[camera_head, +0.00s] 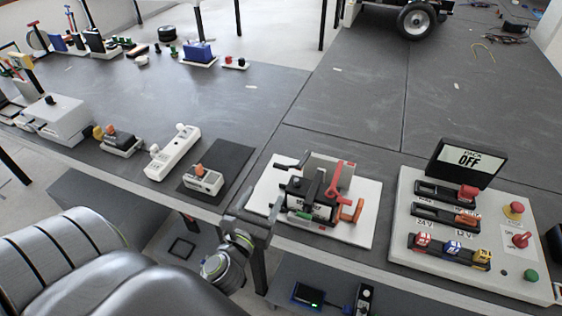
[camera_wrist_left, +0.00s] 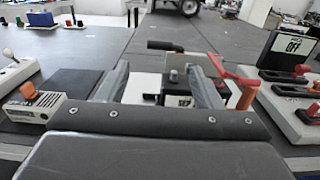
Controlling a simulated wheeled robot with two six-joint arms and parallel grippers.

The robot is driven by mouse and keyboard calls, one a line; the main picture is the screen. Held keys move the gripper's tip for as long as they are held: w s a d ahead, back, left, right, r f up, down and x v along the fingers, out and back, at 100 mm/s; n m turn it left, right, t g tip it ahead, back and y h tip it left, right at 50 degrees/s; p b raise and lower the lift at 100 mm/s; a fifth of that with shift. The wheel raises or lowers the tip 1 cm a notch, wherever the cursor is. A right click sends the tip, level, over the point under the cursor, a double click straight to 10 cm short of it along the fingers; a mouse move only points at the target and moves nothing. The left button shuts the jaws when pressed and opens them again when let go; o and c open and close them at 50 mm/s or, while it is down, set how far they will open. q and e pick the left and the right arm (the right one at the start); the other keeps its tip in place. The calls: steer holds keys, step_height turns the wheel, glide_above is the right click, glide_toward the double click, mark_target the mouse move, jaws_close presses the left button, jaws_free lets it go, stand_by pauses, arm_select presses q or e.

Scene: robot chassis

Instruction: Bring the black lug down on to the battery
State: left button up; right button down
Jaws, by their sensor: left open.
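The battery (camera_head: 312,208) is a dark block with a label on a white board (camera_head: 358,222). It also shows in the left wrist view (camera_wrist_left: 180,98), beyond and between my fingers. The black lug (camera_head: 290,165) is on a dark arm at the battery's far left and appears raised; its black end also shows in the wrist view (camera_wrist_left: 163,45). A red lug arm (camera_head: 334,180) stands on the right side. My left gripper (camera_head: 259,205) is open and empty at the board's near left edge, apart from the lug. My right gripper is not in view.
A control panel (camera_head: 408,235) with switches and a display reading OFF (camera_head: 469,157) stands to the right. A small white device (camera_head: 204,180) on a dark mat (camera_head: 232,160) and a white strip (camera_head: 172,152) lie to the left. The table behind the board is clear.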

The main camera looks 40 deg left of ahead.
mark_target(281, 166)
arm_select(q)
steer(key=x, duration=1.2)
steer(key=shift+w+a+p, duration=0.15)
steer(key=shift+w+p, duration=0.2)
steer(key=shift+p, duration=0.05)
steer(key=shift+c, duration=0.4)
